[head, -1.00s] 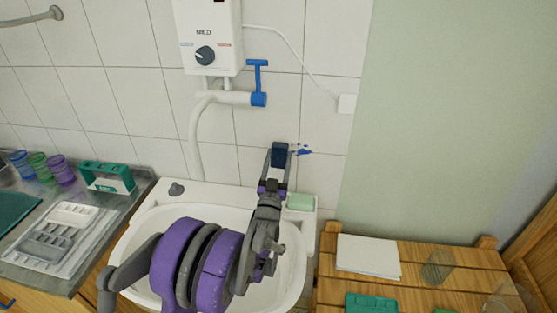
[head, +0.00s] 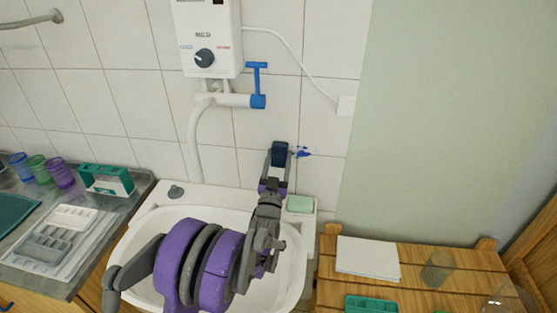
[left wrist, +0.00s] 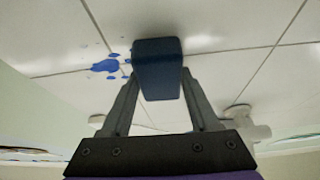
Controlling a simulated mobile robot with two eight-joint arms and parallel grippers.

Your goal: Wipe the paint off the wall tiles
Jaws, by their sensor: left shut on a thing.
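My left gripper (head: 276,170) is shut on a dark blue block, which looks like a sponge (head: 280,153). It holds the block up at the wall tiles (head: 262,175), above the back of the sink. A blue paint splatter (head: 302,152) shows on the tiles just right of the block in the head view. In the left wrist view the block (left wrist: 157,68) sits between the fingertips, with the paint (left wrist: 106,65) to its left across tile joints. Whether the block touches the tiles or covers some paint, I cannot tell. My right gripper is out of view.
The white sink (head: 140,235) lies below my arm, with a green soap bar (head: 300,204) on its rim. A wooden table (head: 415,262) stands right, a counter with cups (head: 60,173) left.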

